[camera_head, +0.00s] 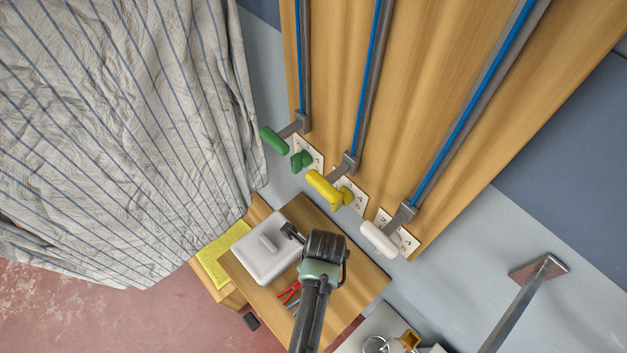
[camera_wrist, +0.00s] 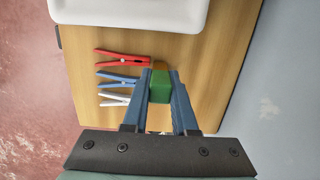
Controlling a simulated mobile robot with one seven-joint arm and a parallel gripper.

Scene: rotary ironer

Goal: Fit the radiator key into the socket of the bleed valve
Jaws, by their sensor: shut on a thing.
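My gripper (camera_wrist: 160,83) is shut on a small green block (camera_wrist: 160,85) with brownish-orange ends, held between its two blue fingers. I cannot tell for sure whether this block is part of the radiator key. In the head view my gripper (camera_head: 291,232) is over the small wooden table, beside the white lidded box, and what it holds does not show clearly. I cannot pick out a bleed valve or its socket for certain in either view.
Red, blue and white pegs or pliers (camera_wrist: 122,56) lie on the wooden table (camera_wrist: 215,75). A white box (camera_head: 268,250) stands there. Green, yellow (camera_head: 326,189) and white (camera_head: 379,240) lever handles are on the wooden panel. Striped cloth (camera_head: 110,120) hangs at left. A yellow-brown thing (camera_head: 409,340) is at the bottom.

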